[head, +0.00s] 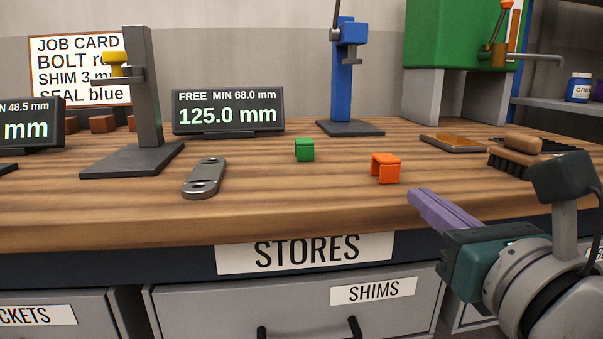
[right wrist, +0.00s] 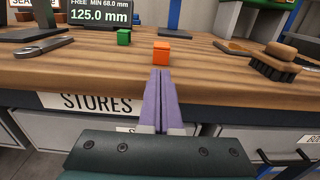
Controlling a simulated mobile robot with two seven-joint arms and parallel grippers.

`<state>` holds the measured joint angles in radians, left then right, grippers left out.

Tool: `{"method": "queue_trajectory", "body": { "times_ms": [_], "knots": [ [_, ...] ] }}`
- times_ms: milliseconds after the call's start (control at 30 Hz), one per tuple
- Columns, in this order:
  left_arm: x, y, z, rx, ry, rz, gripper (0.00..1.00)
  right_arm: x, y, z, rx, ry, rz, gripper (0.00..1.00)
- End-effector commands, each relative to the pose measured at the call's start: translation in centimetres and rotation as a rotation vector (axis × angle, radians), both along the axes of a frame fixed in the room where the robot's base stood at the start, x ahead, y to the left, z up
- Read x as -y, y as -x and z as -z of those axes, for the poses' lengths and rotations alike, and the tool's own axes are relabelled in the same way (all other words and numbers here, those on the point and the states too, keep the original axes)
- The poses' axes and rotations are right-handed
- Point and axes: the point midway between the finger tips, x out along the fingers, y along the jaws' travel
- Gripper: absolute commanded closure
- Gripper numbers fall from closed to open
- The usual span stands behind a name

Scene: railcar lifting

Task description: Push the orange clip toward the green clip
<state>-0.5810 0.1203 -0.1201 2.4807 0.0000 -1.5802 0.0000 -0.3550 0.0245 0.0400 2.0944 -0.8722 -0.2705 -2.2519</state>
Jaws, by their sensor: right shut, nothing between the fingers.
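The orange clip (head: 385,168) sits on the wooden bench near its front edge, right of centre in the head view. The green clip (head: 304,149) stands farther back and to its left, with bare wood between them. My right gripper (head: 432,203) is shut and empty, with its purple fingers together, at the bench's front edge to the right of and nearer than the orange clip. In the right wrist view the fingers (right wrist: 160,85) point at the orange clip (right wrist: 161,53), and the green clip (right wrist: 124,37) is behind it to the left. My left gripper is out of view.
A metal link plate (head: 204,178) lies left of the clips. A grey stand (head: 148,95), a display reading 125.0 mm (head: 228,110) and a blue stand (head: 341,85) are behind. A brush (head: 520,157) and a tray (head: 454,143) lie to the right.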

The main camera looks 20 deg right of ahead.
Motion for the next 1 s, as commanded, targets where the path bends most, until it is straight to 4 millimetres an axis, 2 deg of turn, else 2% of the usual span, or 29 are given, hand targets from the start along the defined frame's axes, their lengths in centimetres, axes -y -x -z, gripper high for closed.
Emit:
{"method": "queue_trajectory", "body": {
  "times_ms": [100,333,500,867,1000],
  "knots": [
    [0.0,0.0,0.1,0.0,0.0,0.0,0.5,0.6,-2.5,-0.1,0.004,0.001,0.0,1.0],
    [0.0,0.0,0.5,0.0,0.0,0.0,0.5,1.4,-5.8,0.1,0.001,-0.001,0.001,1.0],
    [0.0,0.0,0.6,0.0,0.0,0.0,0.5,1.6,-6.7,0.1,-0.001,-0.001,0.001,1.0],
    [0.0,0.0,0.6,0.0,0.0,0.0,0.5,1.7,-6.9,0.0,-0.001,-0.001,0.0,1.0],
    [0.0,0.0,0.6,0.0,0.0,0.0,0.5,2.1,-8.6,0.0,0.0,0.0,0.0,1.0]
  ]
}}
